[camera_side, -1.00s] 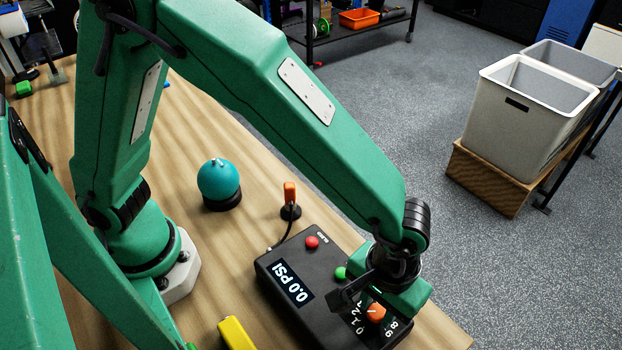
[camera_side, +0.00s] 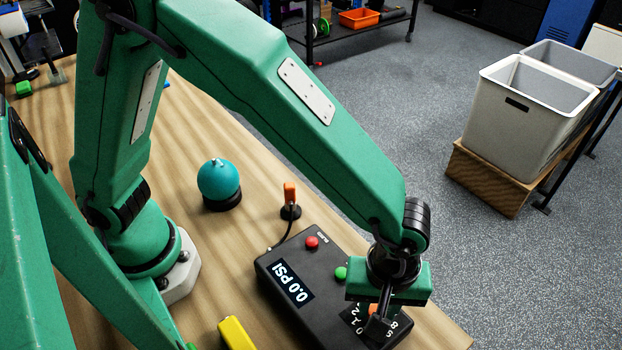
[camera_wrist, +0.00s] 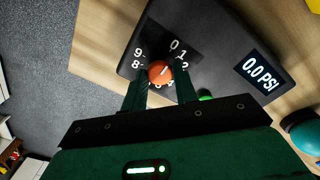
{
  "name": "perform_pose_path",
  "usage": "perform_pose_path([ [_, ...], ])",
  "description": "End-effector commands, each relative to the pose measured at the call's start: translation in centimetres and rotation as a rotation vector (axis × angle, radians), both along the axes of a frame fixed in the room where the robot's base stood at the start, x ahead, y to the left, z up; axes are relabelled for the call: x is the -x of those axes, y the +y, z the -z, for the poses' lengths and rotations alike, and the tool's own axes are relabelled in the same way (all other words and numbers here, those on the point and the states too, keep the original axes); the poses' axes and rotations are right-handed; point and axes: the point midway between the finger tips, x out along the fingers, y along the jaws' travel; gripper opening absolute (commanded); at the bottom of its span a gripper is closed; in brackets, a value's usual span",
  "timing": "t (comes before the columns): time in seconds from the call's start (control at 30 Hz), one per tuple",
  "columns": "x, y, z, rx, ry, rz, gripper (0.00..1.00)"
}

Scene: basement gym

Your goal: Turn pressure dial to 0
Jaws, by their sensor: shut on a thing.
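The orange pressure dial (camera_wrist: 160,73) sits on the black control box (camera_wrist: 215,45) within a ring of white digits. Its short white mark tilts up and right, toward the 0 and 1 side. My gripper (camera_wrist: 161,80) is shut on the dial, with one dark finger on each side. In the side view my gripper (camera_side: 378,322) points down over the box's right end, and its fingers hide most of the dial (camera_side: 373,309). Some digits are covered. The display (camera_side: 293,283) reads 0.0 PSI.
A red button (camera_side: 312,242) and a green button (camera_side: 341,273) are on the box. A teal ball (camera_side: 218,180) on a black base, an orange-tipped plug (camera_side: 290,200) and a yellow block (camera_side: 235,334) stand on the wooden table (camera_side: 215,120). Grey bins (camera_side: 530,105) stand beyond it.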

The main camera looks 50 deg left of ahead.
Motion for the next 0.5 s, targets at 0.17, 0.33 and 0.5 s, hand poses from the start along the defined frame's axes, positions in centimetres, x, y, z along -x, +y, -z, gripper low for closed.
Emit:
perform_pose_path([
  [0.17, -0.04, -0.01, -0.19, 0.001, -0.001, -0.008, 0.06],
  [0.33, -0.04, 0.00, -0.18, 0.001, -0.001, -0.008, 0.06],
  [0.5, -0.03, 0.00, -0.14, 0.001, -0.001, -0.007, 0.50],
])
